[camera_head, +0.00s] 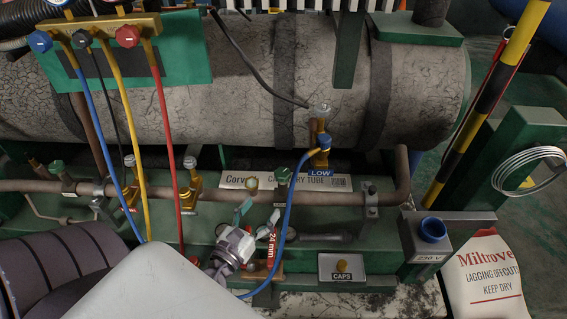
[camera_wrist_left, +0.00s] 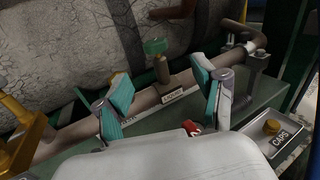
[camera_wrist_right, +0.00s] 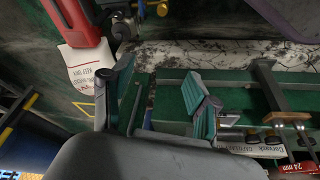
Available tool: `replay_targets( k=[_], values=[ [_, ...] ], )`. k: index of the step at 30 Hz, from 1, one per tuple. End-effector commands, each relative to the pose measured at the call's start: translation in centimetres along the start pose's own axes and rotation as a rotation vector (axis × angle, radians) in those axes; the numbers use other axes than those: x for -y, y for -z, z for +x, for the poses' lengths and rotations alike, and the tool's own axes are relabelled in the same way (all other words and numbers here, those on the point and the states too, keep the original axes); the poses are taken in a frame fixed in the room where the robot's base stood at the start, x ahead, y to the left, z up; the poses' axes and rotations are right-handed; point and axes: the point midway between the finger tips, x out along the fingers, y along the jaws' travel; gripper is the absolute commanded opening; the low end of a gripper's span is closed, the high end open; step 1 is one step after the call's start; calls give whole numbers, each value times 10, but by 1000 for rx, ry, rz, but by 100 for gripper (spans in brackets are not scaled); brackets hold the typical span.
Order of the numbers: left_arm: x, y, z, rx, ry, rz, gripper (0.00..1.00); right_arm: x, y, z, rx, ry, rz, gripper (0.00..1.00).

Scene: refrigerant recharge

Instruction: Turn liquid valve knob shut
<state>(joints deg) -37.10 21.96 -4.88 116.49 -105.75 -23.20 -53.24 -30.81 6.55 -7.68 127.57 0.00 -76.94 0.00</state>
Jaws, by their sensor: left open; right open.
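The liquid valve's green knob (camera_wrist_left: 156,46) sits upright on a brown stem above a small "LIQUID" label (camera_wrist_left: 172,97) in the left wrist view. It also shows in the head view (camera_head: 283,175). My left gripper (camera_wrist_left: 163,90) is open, with teal pads on both sides of the view. The knob appears beyond the fingertips and between them, with nothing held. In the head view the left gripper (camera_head: 258,214) is in front of and below the knob. My right gripper (camera_wrist_right: 160,92) is open and empty in its wrist view, with the bench beyond it. It does not show in the head view.
A blue hose (camera_head: 289,215) curves down beside the left gripper. A red 24 mm tool (camera_head: 272,245) lies close to it. A brown pipe (camera_head: 330,187) runs behind. The gauge manifold (camera_head: 100,28) is upper left. A CAPS tray (camera_head: 341,268) and blue-topped 230 V box (camera_head: 432,230) are right.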

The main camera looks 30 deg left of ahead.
Motion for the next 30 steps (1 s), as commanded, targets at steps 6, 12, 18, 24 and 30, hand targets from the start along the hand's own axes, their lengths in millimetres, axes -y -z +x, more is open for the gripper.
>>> replay_targets(
  k=[6,12,18,24,30],
  values=[
    [-7,-6,10,24,-17,74,70,-1,-15,5,66,-2,2,60],
    [-7,-8,48,25,-17,68,70,0,-20,24,75,0,0,60],
    [-7,-8,92,22,-16,66,70,1,-26,42,82,3,-1,60],
    [-8,-7,123,22,-15,67,70,2,-29,50,85,3,-2,60],
    [-8,-6,135,19,-14,68,70,2,-30,52,85,3,-2,60]
  ],
)
